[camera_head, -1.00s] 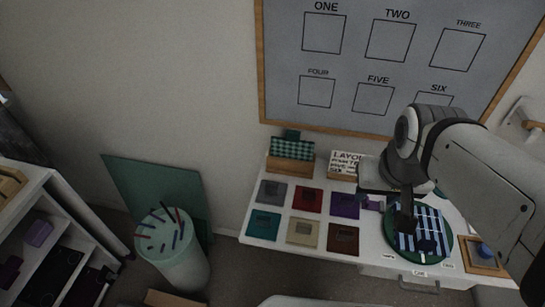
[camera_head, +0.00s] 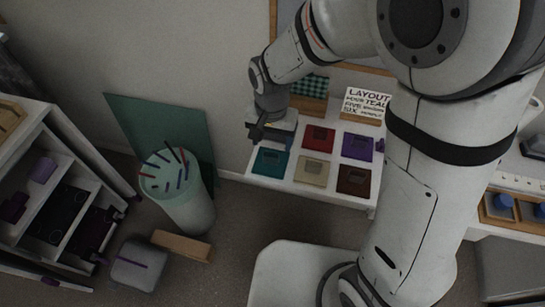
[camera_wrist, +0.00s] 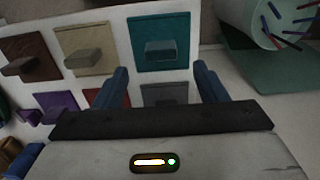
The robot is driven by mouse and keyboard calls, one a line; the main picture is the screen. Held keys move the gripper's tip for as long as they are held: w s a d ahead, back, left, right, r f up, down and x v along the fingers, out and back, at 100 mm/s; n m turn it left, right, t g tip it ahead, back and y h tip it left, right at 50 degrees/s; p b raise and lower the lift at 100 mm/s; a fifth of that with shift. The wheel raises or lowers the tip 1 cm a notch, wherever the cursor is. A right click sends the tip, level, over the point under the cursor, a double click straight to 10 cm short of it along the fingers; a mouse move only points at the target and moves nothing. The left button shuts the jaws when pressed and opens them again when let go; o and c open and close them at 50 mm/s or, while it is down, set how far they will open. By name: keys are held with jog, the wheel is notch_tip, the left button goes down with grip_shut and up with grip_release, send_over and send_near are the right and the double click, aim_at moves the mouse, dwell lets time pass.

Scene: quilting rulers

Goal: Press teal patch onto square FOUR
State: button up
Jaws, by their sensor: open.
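The teal patch (camera_head: 270,164) lies flat at the left front of the white table's patch rows. In the wrist view the teal patch (camera_wrist: 179,24) has a block-shaped handle and lies just beyond my fingertips. My gripper (camera_head: 257,136) is above the left end of the table. In the wrist view my gripper (camera_wrist: 161,70) is open, with nothing held between its two blue fingers. The grey patch (camera_wrist: 163,94) shows between them, partly hidden by the gripper body. Square FOUR is not in view; only a corner of the wall board (camera_head: 284,22) shows.
Beige (camera_head: 312,171), brown (camera_head: 353,180), red (camera_head: 318,138) and purple (camera_head: 357,146) patches lie close by. A layout card (camera_head: 367,105) stands behind them, beside a box with checked cloth (camera_head: 309,88). A round bin of rods (camera_head: 185,200) stands on the floor to the left.

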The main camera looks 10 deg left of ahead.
aim_at(271, 153)
notch_tip(271, 153, down, 7)
jog(key=shift+s+a+r, duration=0.1)
jog(key=shift+r, duration=0.1)
jog(key=c, duration=1.1)
jog(key=shift+o, duration=0.2)
notch_tip(271, 153, up, 10)
jog(key=shift+r, duration=0.1)
